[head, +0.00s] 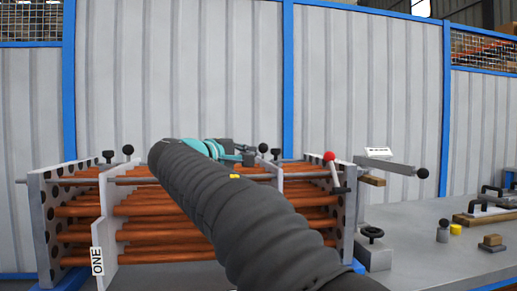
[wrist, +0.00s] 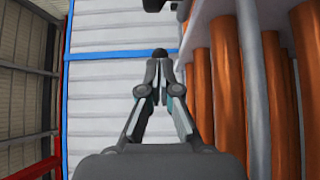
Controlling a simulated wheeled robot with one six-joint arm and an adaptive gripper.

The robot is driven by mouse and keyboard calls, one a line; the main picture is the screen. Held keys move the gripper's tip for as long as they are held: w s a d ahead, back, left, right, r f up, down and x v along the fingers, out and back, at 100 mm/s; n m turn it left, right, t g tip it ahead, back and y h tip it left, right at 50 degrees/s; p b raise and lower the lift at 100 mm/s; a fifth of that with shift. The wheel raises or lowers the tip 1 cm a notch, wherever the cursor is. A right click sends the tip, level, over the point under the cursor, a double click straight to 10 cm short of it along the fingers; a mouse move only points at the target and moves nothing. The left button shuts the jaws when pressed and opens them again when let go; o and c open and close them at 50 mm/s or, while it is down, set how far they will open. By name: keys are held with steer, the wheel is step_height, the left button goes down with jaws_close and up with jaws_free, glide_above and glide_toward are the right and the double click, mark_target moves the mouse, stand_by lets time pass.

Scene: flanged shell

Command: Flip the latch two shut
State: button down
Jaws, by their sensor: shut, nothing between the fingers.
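My gripper (head: 243,155) is mostly hidden behind my dark arm in the head view, near the top edge of the tube bundle. In the wrist view its fingers (wrist: 160,70) meet and hold nothing. A dark round tip (wrist: 160,52) shows just past them; I cannot tell whether it is a knob. Two black knobs (head: 263,148) stand just right of the gripper, close to it in the picture. A red-ball lever (head: 330,157) stands at the right end plate. No label reading two is legible, so I cannot tell which part is latch two.
Copper tubes (head: 150,225) run between plates; the left one carries a label ONE (head: 97,262). Black knobs (head: 128,150) stand at left. A grey bar with a black ball (head: 422,173) juts right. Handled blocks (head: 490,215) sit on the right bench. A panelled wall (head: 365,80) stands behind.

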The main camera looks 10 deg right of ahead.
steer(key=v, duration=0.8)
steer(key=shift+s, duration=0.25)
steer(key=shift+d+r, duration=0.15)
